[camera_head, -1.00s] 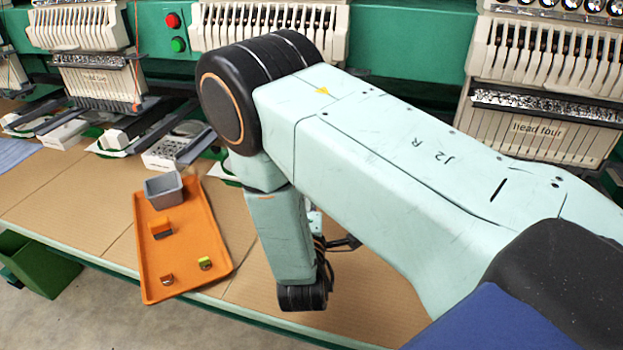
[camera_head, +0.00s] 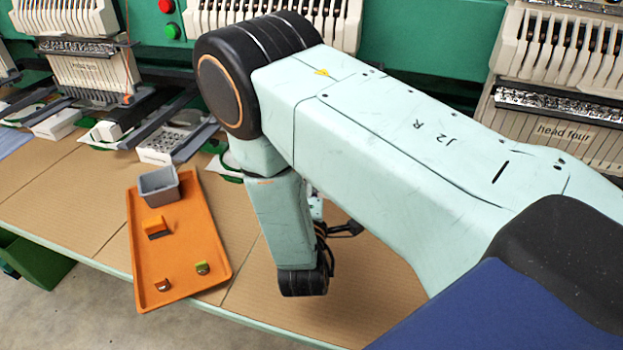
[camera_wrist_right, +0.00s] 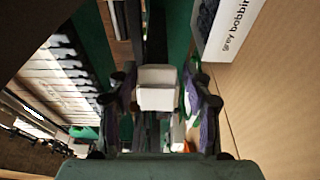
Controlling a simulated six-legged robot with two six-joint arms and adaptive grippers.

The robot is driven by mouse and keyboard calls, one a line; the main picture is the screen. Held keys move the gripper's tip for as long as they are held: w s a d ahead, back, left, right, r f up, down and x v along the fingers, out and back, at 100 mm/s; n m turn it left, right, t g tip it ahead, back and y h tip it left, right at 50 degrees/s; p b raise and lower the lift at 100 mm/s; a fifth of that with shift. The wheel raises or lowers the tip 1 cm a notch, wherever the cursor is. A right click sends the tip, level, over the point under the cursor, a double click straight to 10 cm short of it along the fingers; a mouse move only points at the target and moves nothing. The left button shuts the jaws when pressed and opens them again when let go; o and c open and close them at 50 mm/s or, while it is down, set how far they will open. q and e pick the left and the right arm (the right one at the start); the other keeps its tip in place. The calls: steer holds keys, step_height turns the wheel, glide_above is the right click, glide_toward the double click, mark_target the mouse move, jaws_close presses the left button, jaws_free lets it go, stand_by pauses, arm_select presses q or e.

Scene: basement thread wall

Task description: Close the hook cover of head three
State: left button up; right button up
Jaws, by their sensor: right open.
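In the right wrist view, my right gripper (camera_wrist_right: 157,105) is open, with one dark finger on each side. A pale white block (camera_wrist_right: 157,88) shows between the fingers; I cannot tell whether it is the hook cover or whether the fingers touch it. In the head view, my right arm crosses the middle and hides its own gripper and the lower part of the middle embroidery head (camera_head: 270,12), between the left head and head four (camera_head: 563,132). No hook cover of head three can be made out there. My left gripper is not in view.
An orange tray (camera_head: 184,243) on the table holds a grey bin (camera_head: 158,184) and small blocks. A white box lettered "grey bobbin" (camera_wrist_right: 228,28) stands close beside the right finger in the wrist view. A green bin (camera_head: 35,262) stands at lower left.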

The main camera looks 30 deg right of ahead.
steer(key=shift+s+d+r, duration=0.1)
steer(key=shift+s, duration=0.2)
steer(key=shift+s+r, duration=0.2)
steer(key=shift+s, duration=0.1)
steer(key=c, duration=0.3)
steer(key=shift+w+a+f, duration=0.2)
steer(key=shift+w, duration=0.15)
steer(key=c, duration=0.4)
steer(key=shift+s+d, duration=0.1)
jaws_close()
